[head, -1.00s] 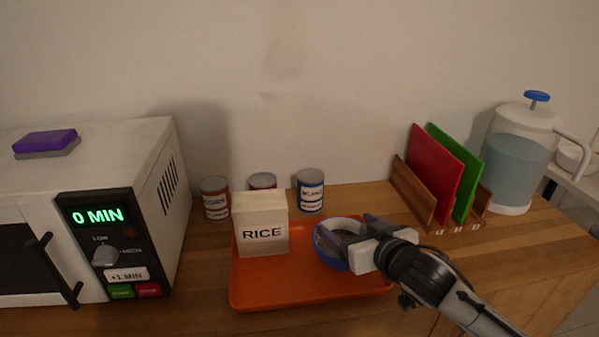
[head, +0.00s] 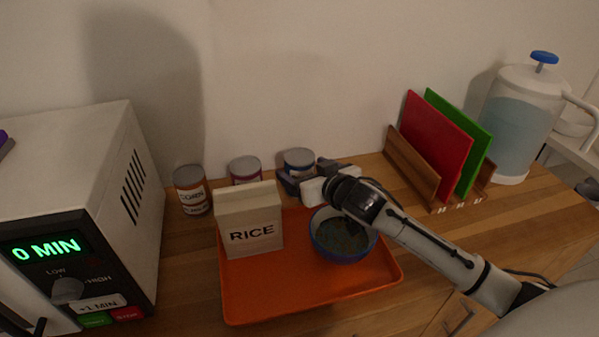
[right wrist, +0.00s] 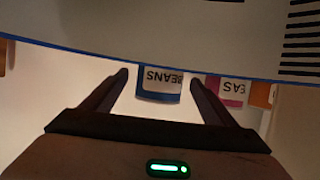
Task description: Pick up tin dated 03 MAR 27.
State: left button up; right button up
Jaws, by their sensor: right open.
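Three tins stand in a row by the wall: an orange-labelled corn tin (head: 193,192), a pink-labelled tin (head: 245,168) partly behind the rice box, and a blue-labelled tin (head: 299,159). In the right wrist view, seen upside down, the blue tin (right wrist: 160,84) reads BEANS and the pink tin (right wrist: 231,90) shows part of its name. No date is readable. My right gripper (head: 307,174) is open, just in front of the blue tin; in the wrist view its fingers (right wrist: 159,76) point at that tin from either side. Contact cannot be told. My left gripper is not in view.
The rice box (head: 250,222) and blue bowl (head: 342,248) stand on an orange tray (head: 270,303), the bowl below my right arm. A microwave (head: 85,190) is left; a board rack (head: 412,172) and glass jug (head: 511,125) are right. A blue-edged pale surface (right wrist: 150,38) is close to the wrist camera.

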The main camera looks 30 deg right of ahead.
jog(key=shift+x, duration=1.55)
jog(key=c, duration=1.5)
jog(key=shift+r, duration=0.25)
